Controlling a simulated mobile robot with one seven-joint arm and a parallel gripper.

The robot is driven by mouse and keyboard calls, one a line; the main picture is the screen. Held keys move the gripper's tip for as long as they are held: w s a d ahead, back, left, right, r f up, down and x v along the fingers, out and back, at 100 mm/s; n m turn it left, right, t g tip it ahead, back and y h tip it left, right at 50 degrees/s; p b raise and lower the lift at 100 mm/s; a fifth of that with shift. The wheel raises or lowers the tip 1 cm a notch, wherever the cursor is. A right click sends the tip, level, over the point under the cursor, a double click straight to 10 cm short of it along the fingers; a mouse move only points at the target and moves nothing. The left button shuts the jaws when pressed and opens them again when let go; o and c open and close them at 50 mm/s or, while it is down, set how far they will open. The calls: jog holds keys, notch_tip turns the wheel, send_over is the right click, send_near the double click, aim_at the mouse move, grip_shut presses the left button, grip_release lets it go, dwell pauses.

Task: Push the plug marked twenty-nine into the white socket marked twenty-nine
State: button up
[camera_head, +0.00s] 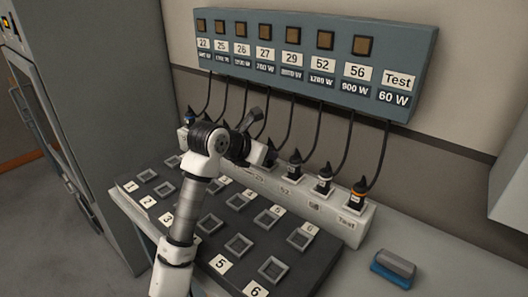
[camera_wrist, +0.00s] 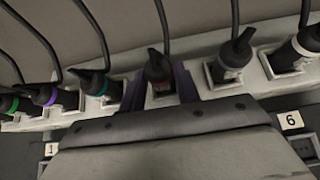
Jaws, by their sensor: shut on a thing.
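My gripper (camera_wrist: 161,88) is shut on a black plug with a dark red band (camera_wrist: 159,68), with its purple-grey fingers on both sides. The plug is upright in or right above a socket of the white socket strip (camera_head: 345,229); I cannot tell how deep it sits. In the head view my wrist mostly hides the held plug (camera_head: 270,153). The strip's label in front of it looks like 29, though small and blurred. A cable rises from the plug to the wall panel (camera_head: 413,52), which has a 29 label (camera_head: 291,63).
Neighbouring plugs stand close on both sides: a grey-banded one (camera_wrist: 231,60) and a white-banded one (camera_wrist: 308,42) right, a teal-banded one (camera_wrist: 95,83) left. Cables hang behind. A blue-grey block (camera_head: 394,266) lies right.

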jog(key=o, duration=1.1)
jog(key=shift+f, duration=0.15)
jog(key=shift+o, duration=0.2)
